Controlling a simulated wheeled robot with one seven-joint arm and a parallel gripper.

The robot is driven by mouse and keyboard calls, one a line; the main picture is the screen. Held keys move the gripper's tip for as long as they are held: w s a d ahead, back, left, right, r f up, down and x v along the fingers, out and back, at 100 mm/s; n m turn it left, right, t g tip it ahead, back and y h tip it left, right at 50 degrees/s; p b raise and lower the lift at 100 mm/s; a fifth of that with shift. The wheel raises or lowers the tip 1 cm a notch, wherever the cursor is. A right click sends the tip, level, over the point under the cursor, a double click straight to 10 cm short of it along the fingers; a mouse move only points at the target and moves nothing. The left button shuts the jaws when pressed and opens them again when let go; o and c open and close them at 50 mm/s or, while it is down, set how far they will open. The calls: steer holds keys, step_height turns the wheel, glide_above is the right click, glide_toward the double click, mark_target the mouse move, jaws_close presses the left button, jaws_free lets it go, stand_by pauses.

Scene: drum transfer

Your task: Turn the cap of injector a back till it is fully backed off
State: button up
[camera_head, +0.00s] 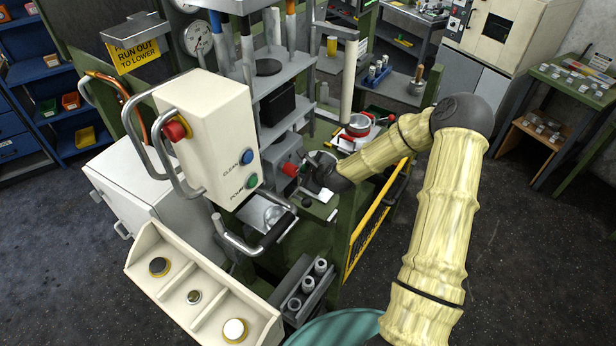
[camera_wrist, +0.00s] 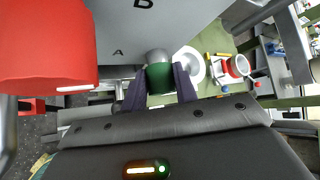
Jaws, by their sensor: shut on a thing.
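A grey block (camera_wrist: 165,22) marked A and B fills the top of the wrist view. A green cap (camera_wrist: 160,78) on a short grey stub sits at its lower edge, near the letter A. My gripper (camera_wrist: 158,88) has one dark finger on each side of this cap and is shut on it. A large red knob (camera_wrist: 45,45) with a white mark is close by on the left. In the head view the red knob (camera_head: 290,169) shows just left of my gripper (camera_head: 318,172). The green cap cannot be made out there.
A white control box (camera_head: 205,125) with a red button and several handles stands left of the block. A round red-and-white fixture (camera_head: 358,125) is behind my wrist. A cream tray (camera_head: 150,258) and a grey rack (camera_head: 303,290) with vials are in front.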

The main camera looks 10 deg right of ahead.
steer(key=shift+a+f+n+t+h+b, duration=0.1)
steer(key=shift+f+n+t+h+b, duration=0.35)
steer(key=shift+b, duration=1.35)
steer(key=shift+s+r+t, duration=0.1)
steer(key=shift+r+t, duration=0.1)
steer(key=shift+t, duration=0.15)
steer(key=shift+r+h+b, duration=0.15)
steer(key=shift+h+b, duration=0.1)
steer(key=shift+b, duration=0.15)
steer(key=o, duration=1)
